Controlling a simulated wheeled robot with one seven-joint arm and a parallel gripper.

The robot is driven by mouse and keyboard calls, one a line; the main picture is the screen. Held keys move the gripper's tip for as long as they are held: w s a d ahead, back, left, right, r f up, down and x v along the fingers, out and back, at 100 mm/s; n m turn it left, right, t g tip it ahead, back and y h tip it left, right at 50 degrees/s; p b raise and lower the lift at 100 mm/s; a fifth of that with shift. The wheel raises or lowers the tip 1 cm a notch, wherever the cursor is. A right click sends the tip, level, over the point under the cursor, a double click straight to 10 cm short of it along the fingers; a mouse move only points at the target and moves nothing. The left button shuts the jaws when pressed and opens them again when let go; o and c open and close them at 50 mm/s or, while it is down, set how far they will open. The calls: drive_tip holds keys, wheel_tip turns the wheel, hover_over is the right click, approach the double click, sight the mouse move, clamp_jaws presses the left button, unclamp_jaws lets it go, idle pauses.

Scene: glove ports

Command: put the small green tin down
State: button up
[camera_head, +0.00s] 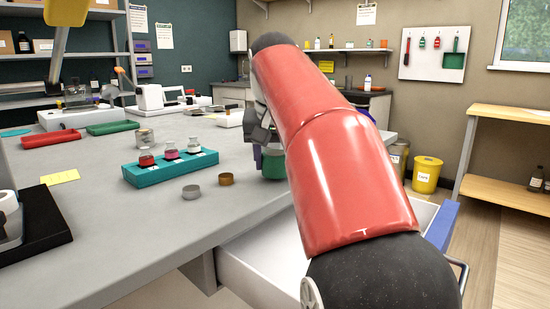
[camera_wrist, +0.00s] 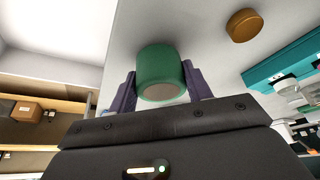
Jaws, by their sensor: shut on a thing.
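The small green tin (camera_wrist: 160,64) is held upright or nearly so between the two dark purple fingers of my gripper (camera_wrist: 159,75), one finger on each side. In the head view the tin (camera_head: 272,164) shows just left of my red arm link, near the right edge of the grey bench (camera_head: 110,240). My arm hides part of the tin and most of the gripper there. I cannot tell whether its base touches the bench top.
A brown lid (camera_head: 226,179) and a grey lid (camera_head: 191,192) lie left of the tin, beside a teal rack (camera_head: 148,178) with several small bottles. An open white drawer (camera_head: 255,265) juts out below the bench edge. Bare bench lies in front of the lids.

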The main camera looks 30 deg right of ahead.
sight(275, 155)
drive_tip(key=shift+f+b, duration=0.4)
drive_tip(key=shift+f, duration=0.15)
drive_tip(key=o, duration=1.1)
drive_tip(key=shift+c, duration=0.2)
drive_tip(key=p+v, duration=0.2)
drive_tip(key=v, duration=0.5)
drive_tip(key=shift+s+r, duration=0.1)
drive_tip(key=shift+r, duration=0.2)
drive_tip(key=shift+a, duration=0.1)
drive_tip(key=shift+s, duration=0.1)
